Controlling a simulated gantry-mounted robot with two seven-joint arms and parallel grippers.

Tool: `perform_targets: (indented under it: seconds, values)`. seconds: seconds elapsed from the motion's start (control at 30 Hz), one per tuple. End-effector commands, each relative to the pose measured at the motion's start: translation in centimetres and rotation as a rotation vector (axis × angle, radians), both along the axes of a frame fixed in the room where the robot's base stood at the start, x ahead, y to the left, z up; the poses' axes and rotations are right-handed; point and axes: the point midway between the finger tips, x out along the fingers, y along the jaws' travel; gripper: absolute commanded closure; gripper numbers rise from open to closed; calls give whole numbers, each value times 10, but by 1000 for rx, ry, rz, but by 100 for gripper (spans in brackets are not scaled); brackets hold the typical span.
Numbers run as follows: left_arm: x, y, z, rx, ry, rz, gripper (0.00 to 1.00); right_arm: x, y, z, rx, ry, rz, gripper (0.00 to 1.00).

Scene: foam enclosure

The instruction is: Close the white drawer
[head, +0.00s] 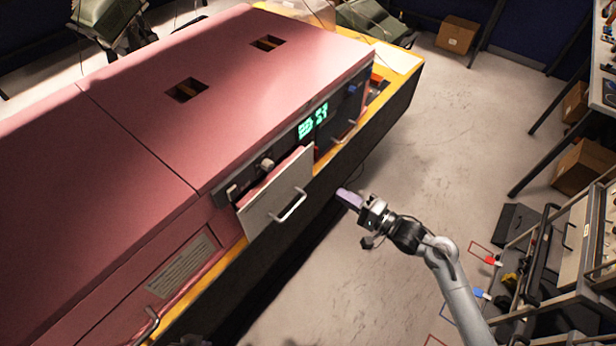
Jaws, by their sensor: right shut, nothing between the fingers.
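The white drawer (270,213) stands open, pulled out from the front of the pink cabinet (231,75). Its pale front panel carries a metal bar handle (289,206). My right gripper (347,197) is shut and empty. In the picture it is to the right of the drawer front, apart from it, with its fingers pointing left toward the panel. The drawer's inside is mostly hidden behind its front panel. My left gripper is not clearly seen; only a dark bit shows at the bottom edge.
The cabinet front has a green lit display (313,121) above the drawer and another handle (148,326) at lower left. A yellow ledge (215,268) runs along the base. A shelf rack (570,250) stands at right. The grey floor (455,125) between is open.

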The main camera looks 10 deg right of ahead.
Motion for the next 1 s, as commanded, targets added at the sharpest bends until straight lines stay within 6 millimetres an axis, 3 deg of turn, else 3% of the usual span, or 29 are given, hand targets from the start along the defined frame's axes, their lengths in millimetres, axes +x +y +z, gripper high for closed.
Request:
perform_targets:
  seconds: [0.5, 1.0]
  values:
    - [0, 0, -8, 0, 0, 0, 100, 62, 65, 0, -1, -1, 0, 100]
    - [0, 0, -9, 0, 0, 0, 100, 77, 80, 0, -2, -1, -1, 100]
